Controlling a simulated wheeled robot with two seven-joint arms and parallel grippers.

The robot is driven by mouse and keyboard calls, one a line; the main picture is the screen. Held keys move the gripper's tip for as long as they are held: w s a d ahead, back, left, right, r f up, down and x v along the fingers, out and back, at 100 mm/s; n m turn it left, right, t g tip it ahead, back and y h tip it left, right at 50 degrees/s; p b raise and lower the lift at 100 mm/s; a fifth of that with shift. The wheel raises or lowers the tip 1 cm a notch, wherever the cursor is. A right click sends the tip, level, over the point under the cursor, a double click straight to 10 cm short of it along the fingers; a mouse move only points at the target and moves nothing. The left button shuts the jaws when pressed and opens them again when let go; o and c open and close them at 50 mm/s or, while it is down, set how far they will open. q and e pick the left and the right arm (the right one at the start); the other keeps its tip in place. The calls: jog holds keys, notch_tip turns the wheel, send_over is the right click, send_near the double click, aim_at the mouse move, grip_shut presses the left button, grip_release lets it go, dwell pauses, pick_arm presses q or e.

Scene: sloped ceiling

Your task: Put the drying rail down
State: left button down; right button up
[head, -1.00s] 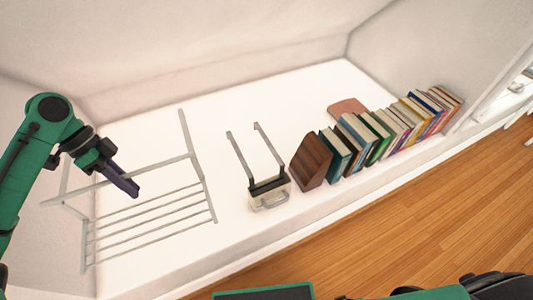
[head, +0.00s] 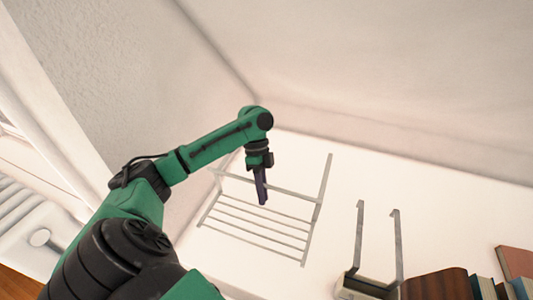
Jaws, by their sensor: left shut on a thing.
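The drying rail (head: 317,211) is a grey metal rack with two side frames, a higher crossbar and several thin parallel bars lower down. It is at the middle of the head view, over the white ledge. My left gripper (head: 262,197) comes in from the left and points down, with its dark fingers shut on the higher crossbar. The fingers hide a short piece of that bar. I cannot tell whether the rail's feet touch the ledge. My right gripper is not in view.
The white ledge (head: 420,240) has free room behind and right of the rail. A pale box with two upright grey arms (head: 366,288) stands to the right, beside a brown wooden block (head: 438,285) and books (head: 484,287). Walls (head: 400,90) close the ledge behind and at left.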

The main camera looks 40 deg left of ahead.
aim_at(262, 212)
pick_arm(q)
notch_tip(262, 212, down, 8)
jog(key=shift+r+b, duration=0.2)
jog(key=shift+b, duration=0.45)
notch_tip(262, 212, down, 5)
jog(key=shift+f+b, duration=0.1)
jog(key=shift+b, duration=0.45)
jog(key=c, duration=0.9)
grip_release()
jog(key=shift+o, duration=0.2)
pick_arm(e)
jog(key=w, duration=0.1)
jog(key=w+f, duration=0.1)
jog(key=w, duration=0.1)
jog(key=shift+w+a+f, duration=0.2)
jog(key=shift+a+f, duration=0.1)
pick_arm(q)
jog(key=v, duration=1.2)
jog(key=shift+p, duration=0.45)
pick_arm(e)
jog(key=shift+s, duration=0.7)
jog(key=shift+s, duration=0.2)
